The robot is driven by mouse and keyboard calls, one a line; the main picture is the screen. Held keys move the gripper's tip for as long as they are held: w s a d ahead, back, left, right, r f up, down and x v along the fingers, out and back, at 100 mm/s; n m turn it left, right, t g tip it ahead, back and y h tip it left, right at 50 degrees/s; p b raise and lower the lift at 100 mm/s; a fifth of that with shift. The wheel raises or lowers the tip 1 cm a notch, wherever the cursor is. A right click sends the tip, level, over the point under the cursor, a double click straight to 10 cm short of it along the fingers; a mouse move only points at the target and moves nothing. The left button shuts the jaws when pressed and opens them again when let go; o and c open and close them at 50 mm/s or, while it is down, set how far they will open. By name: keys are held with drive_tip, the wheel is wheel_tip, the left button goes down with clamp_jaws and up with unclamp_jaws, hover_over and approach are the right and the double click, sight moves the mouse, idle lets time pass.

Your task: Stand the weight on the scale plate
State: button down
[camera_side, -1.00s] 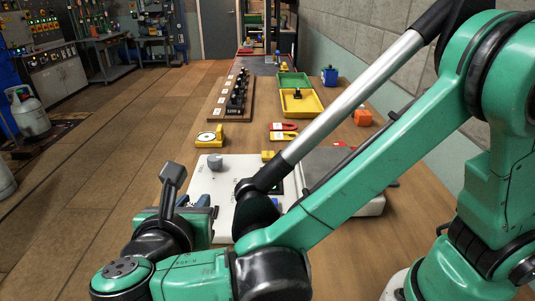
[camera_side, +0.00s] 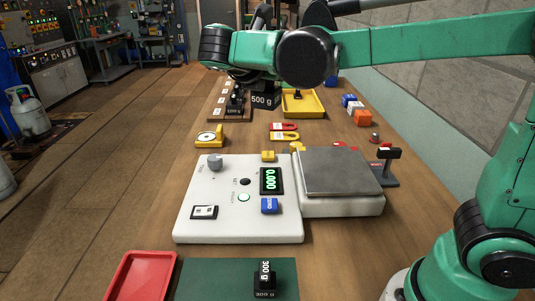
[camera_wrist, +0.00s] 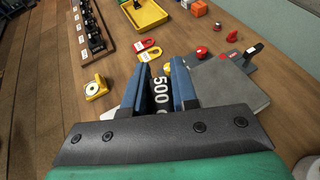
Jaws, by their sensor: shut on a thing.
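My gripper (camera_wrist: 160,92) is shut on a black weight (camera_wrist: 159,97) marked "500 g", which stands between its blue fingers. The scale plate (camera_side: 343,170) is a bare grey square on the white scale, nearer the camera and to the right of the weight. The plate also shows in the wrist view (camera_wrist: 232,84), right of the fingers. The green display (camera_side: 271,180) appears to read 0.000.
A yellow tray (camera_side: 318,103) and a weight rack (camera_side: 229,108) are farther back. A small dark stand (camera_side: 388,167) is close to the plate's right side.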

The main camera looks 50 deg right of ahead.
drive_tip(key=s+d+r+m+g, duration=0.2)
drive_tip(key=d, duration=0.8)
drive_tip(key=m+g+h, duration=0.1)
drive_tip(key=m+g, duration=0.1)
drive_tip(key=g, duration=0.1)
hover_over(350, 154)
wheel_tip(350, 154, down, 18)
drive_tip(key=shift+a+f, duration=0.1)
drive_tip(key=shift+f, duration=0.1)
drive_tip(key=c, duration=0.7)
unclamp_jaws()
